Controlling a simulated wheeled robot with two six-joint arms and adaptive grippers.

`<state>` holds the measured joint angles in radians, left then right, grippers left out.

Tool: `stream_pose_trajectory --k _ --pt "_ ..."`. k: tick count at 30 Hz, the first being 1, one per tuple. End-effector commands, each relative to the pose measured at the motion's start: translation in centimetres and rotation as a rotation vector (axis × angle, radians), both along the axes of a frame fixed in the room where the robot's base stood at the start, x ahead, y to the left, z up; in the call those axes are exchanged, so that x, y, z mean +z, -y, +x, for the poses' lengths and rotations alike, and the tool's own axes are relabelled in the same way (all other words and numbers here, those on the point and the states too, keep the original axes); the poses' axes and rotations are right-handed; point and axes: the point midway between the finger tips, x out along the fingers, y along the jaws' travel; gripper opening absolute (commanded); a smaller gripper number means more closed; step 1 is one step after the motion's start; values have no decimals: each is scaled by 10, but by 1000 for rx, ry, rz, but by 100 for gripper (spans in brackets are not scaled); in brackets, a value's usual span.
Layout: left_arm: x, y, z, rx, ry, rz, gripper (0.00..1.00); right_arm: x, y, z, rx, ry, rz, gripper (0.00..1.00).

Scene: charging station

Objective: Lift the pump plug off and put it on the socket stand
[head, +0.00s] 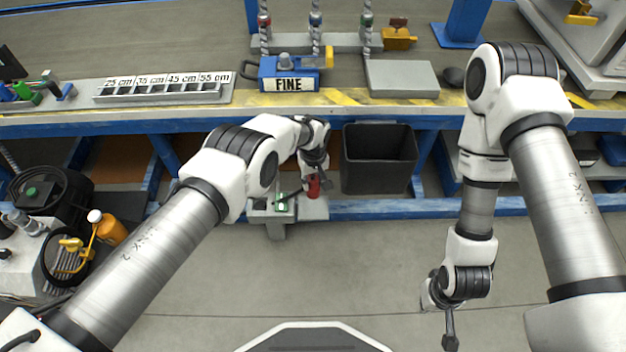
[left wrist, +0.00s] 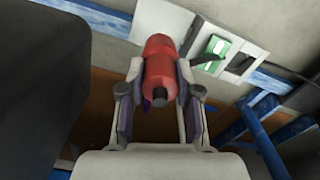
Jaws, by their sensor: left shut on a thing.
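The red pump plug (head: 314,188) is gripped at the fingertips of my left gripper (head: 315,172), low in front of the workbench. In the left wrist view the plug (left wrist: 162,62) sits between both fingers of the left gripper (left wrist: 158,85), its dark end towards the camera. The pale socket stand (head: 274,224) with a green switch (head: 282,206) is right beside and under the plug; its plate also shows in the left wrist view (left wrist: 237,38). I cannot tell whether the plug touches the stand. My right gripper (head: 442,308) hangs low at the right, away from the plug; its opening is unclear.
A dark open bin (head: 379,160) stands just right of the left gripper. The blue bench edge (head: 410,206) runs behind. A pump unit with an orange bottle (head: 111,230) is at the left. The floor (head: 340,270) in front is clear.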

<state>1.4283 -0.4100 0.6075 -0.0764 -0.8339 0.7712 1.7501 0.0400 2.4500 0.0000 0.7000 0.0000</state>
Motion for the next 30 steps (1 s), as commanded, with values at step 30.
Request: stream_pose_trajectory --k 30 --pt "-54 0 0 0 0 0 0 -54 0 0 0 0 0 0"
